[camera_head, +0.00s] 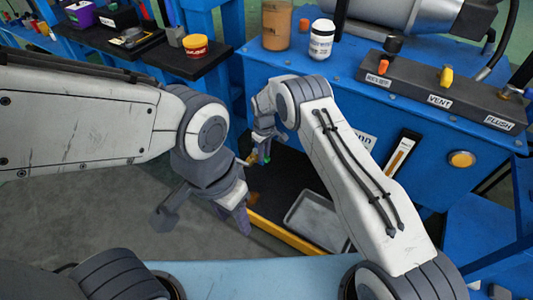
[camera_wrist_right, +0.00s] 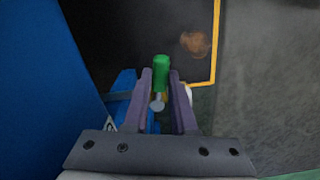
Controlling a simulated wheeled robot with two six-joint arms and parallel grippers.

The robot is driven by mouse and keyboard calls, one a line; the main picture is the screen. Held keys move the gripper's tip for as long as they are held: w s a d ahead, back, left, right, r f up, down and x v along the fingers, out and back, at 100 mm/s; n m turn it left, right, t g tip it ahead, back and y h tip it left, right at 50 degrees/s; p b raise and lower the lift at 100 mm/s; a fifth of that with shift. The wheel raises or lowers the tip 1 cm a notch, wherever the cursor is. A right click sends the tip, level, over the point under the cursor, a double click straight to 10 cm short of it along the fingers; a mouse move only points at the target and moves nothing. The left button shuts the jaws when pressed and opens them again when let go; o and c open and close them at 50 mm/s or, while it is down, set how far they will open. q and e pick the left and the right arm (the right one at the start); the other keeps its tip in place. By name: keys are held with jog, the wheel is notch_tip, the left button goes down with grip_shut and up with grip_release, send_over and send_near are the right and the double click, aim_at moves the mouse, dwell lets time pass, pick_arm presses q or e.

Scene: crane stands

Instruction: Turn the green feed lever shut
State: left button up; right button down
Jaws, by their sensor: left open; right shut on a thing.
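The green feed lever (camera_wrist_right: 161,70) shows in the right wrist view as a short green grip on a grey metal stem. It lies between the purple fingers of my right gripper (camera_wrist_right: 161,88), which is shut on it. In the head view a small bit of green from the lever (camera_head: 267,158) shows just below my right gripper (camera_head: 262,150), low beside the blue cabinet's front. The lever's pivot and most of the stem are hidden. My left gripper (camera_head: 203,218) is open and empty, to the lower left of the lever, above the grey floor.
A dark drip area with a yellow edge (camera_head: 285,235) and a grey tray (camera_head: 318,218) lies below the lever. The blue cabinet (camera_head: 330,95) carries a brown jar (camera_head: 276,25), a white bottle (camera_head: 321,40) and a valve block (camera_head: 440,88). A black shelf (camera_head: 187,62) stands left.

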jog(key=shift+w, duration=0.1)
jog(key=c, duration=0.7)
grip_release()
notch_tip(320, 180, up, 10)
jog(key=p, duration=0.4)
jog(key=shift+r, duration=0.25)
